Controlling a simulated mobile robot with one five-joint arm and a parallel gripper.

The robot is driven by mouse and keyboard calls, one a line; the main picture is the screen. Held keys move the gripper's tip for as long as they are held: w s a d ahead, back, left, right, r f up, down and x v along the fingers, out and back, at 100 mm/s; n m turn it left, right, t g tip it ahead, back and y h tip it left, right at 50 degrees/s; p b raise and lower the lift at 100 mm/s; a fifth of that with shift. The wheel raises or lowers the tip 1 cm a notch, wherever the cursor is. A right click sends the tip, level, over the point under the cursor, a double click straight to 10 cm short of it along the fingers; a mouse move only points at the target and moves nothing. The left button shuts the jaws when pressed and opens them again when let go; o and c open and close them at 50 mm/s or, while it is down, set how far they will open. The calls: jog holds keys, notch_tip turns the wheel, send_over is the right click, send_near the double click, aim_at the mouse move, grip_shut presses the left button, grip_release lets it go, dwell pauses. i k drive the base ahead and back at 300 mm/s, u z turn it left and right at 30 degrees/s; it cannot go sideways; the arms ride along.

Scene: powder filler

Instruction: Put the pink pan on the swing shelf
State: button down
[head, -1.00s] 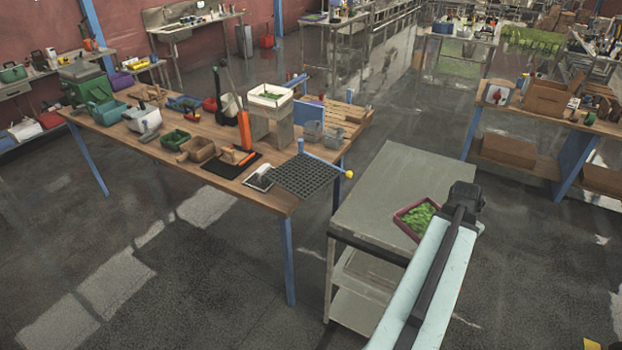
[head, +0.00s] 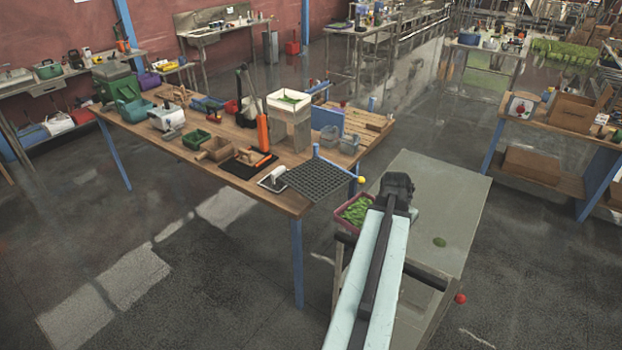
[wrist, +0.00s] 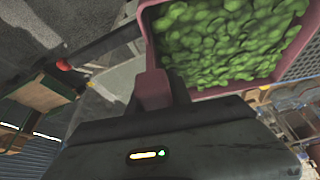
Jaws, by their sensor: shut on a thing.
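The pink pan (head: 341,225), full of green pieces, is off the left edge of the grey cart in the head view. It fills the top of the wrist view (wrist: 153,48), with its pink handle (wrist: 152,90) at the jaws. My gripper (wrist: 178,88) is shut on that handle; its fingertips are mostly hidden in the head view. The swing shelf, a dark grid (head: 318,182), juts from the table's near right corner, with a blue post and yellow knob. The pan is just right of and nearer than the shelf, apart from it in the head view.
The grey cart (head: 440,200) stands at right, with a green patch (head: 439,242) on top and a red knob (head: 461,298) beside it. The wooden table (head: 225,180) holds a white-rimmed hopper (head: 289,101), bins and tools. The shelf grid looks empty.

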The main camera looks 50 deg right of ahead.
aim_at(316, 177)
jog(key=u, duration=0.05)
jog(key=i, duration=1)
jog(key=z, duration=0.05)
